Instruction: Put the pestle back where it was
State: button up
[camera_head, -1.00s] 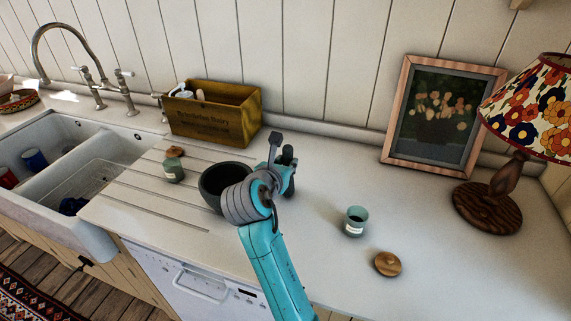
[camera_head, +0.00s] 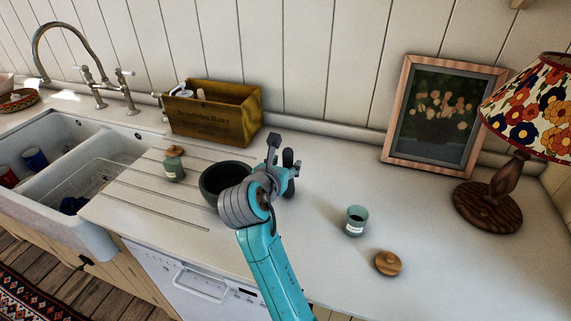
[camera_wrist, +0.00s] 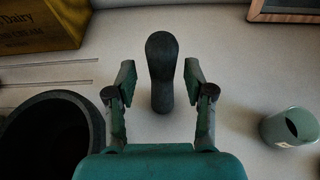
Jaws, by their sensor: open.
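The pestle (camera_wrist: 162,60) is dark and smooth, with a rounded thick end and a narrower shaft. In the wrist view it is between the two fingers of my gripper (camera_wrist: 161,76), with a gap on each side. In the head view its dark top (camera_head: 288,157) shows just behind my gripper (camera_head: 283,178). My gripper is open. The dark mortar (camera_head: 211,183) stands on the counter left of my gripper, partly hidden by my arm. It also shows at lower left in the wrist view (camera_wrist: 94,115). No pestle shows in its visible part.
A wooden box (camera_head: 213,118) stands against the wall. A lidded jar (camera_head: 173,167) is left of the mortar. An open jar (camera_head: 356,222) and a wooden lid (camera_head: 388,263) lie right of my arm. A picture frame (camera_head: 398,120) and lamp (camera_head: 490,205) stand farther right. The sink (camera_head: 100,225) is left.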

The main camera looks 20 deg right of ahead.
jog(key=v, duration=1.1)
